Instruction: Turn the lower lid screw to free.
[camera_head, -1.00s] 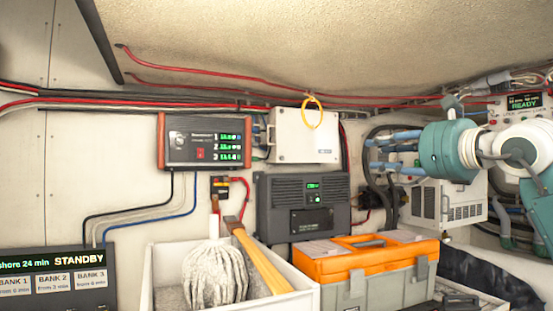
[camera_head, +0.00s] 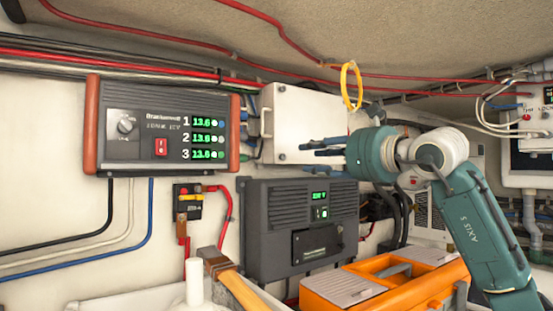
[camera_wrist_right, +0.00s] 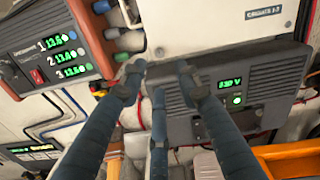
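The white lidded box (camera_head: 283,115) hangs on the wall, and its lower edge also shows in the wrist view (camera_wrist_right: 225,25). A small round screw head (camera_wrist_right: 159,52) shows near the lid's lower left corner in the wrist view; whether it is locked or free is too small to tell. My right gripper (camera_head: 322,148) is in front of the box's lower right part in the head view, fingers pointing left. In the wrist view its three dark fingers (camera_wrist_right: 160,75) are spread, with nothing between them, and the screw head shows just beyond them. My left gripper is not in view.
A charger with green digits (camera_head: 165,125) is left of the box. A dark grey inverter (camera_head: 300,230) hangs just below it. A yellow loop (camera_head: 351,86) hangs at the box's top right. An orange toolbox (camera_head: 385,285) stands below; cables crowd the right.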

